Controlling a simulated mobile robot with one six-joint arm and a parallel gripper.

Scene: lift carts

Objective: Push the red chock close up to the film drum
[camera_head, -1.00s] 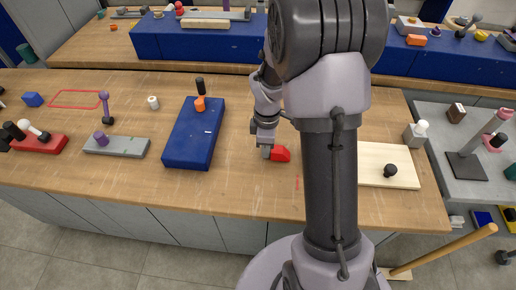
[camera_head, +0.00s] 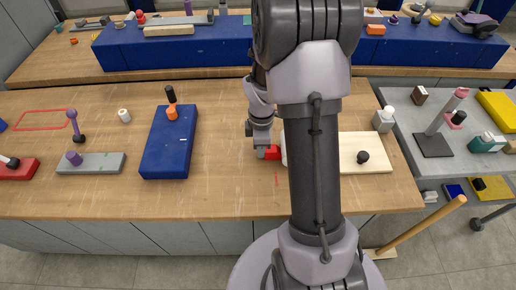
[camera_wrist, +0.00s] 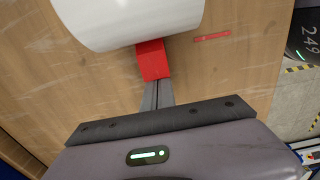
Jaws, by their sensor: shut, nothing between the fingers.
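The red chock (camera_head: 273,153) is on the wooden bench, just left of my upright arm in the head view. In the wrist view the chock (camera_wrist: 153,61) lies between my fingertips and the white film drum (camera_wrist: 130,18). The chock's far end meets the drum's lower edge in that picture; I cannot tell if they truly touch. In the head view only a sliver of the drum (camera_head: 284,150) shows; my arm hides the rest. My gripper (camera_wrist: 158,82) is shut and empty, its tips at the chock's near end. It also shows in the head view (camera_head: 261,153).
A blue block (camera_head: 160,160) with an orange piece and a black peg stands to the left. A pale board (camera_head: 375,150) with a black knob lies to the right. A short red line (camera_wrist: 212,36) is marked on the bench beside the drum.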

